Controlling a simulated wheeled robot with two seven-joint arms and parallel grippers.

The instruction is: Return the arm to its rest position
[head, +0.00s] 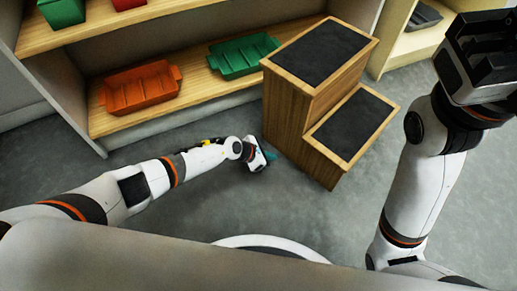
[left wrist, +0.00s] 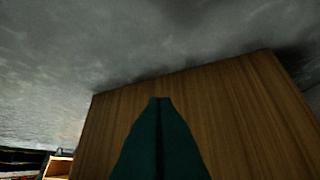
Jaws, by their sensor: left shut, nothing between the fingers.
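My left arm reaches in from the left in the head view, low over the grey floor. My left gripper (head: 269,158) is at its end, close beside the wooden step stool (head: 283,115). In the left wrist view the gripper's teal fingers (left wrist: 160,140) are shut together with nothing between them. The stool's wooden side (left wrist: 225,105) fills much of that view behind the fingers; I cannot tell whether they touch it. My right arm (head: 420,170) is raised at the right. Its end is dark and partly cut off by the picture edge, and its fingers cannot be made out.
The stool has two dark treads (head: 320,52). A wooden shelf (head: 200,105) at the back holds an orange tray (head: 139,88) and a green tray (head: 243,56). Another shelf at the upper right holds a grey tray (head: 424,16). Bare floor (head: 215,200) lies in front of my left arm.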

